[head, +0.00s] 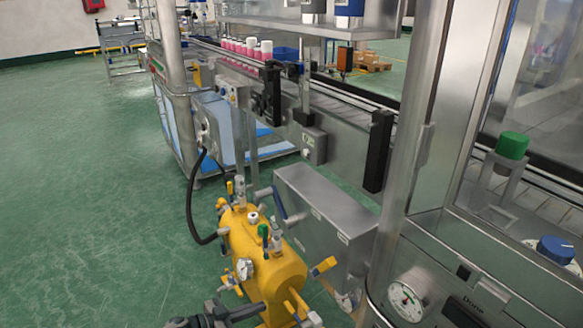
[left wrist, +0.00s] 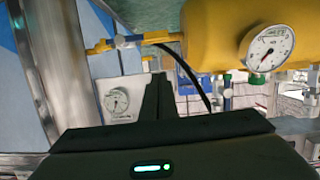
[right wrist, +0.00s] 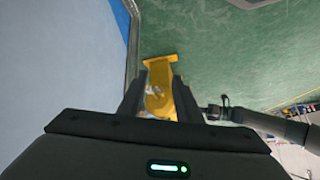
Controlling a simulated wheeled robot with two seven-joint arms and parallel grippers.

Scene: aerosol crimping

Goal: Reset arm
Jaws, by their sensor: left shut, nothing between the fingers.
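My left gripper (head: 210,316) shows as a dark shape at the bottom of the head view, close to the front end of a yellow tank (head: 265,262). In the left wrist view its fingers (left wrist: 158,82) are together with nothing between them. The tank (left wrist: 215,35) and its gauge (left wrist: 268,48) are above and to the right there. My right gripper is out of the head view. In the right wrist view its two fingers (right wrist: 156,84) stand apart. The yellow tank (right wrist: 160,68) shows between and beyond them, with no sign of contact.
A steel cabinet (head: 325,215) stands beside the tank. Behind it runs a conveyor with pink bottles (head: 240,47). A machine frame with a green knob (head: 512,145), a blue knob (head: 556,249) and a gauge (head: 405,300) fills the right. Green floor (head: 90,200) is clear at left.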

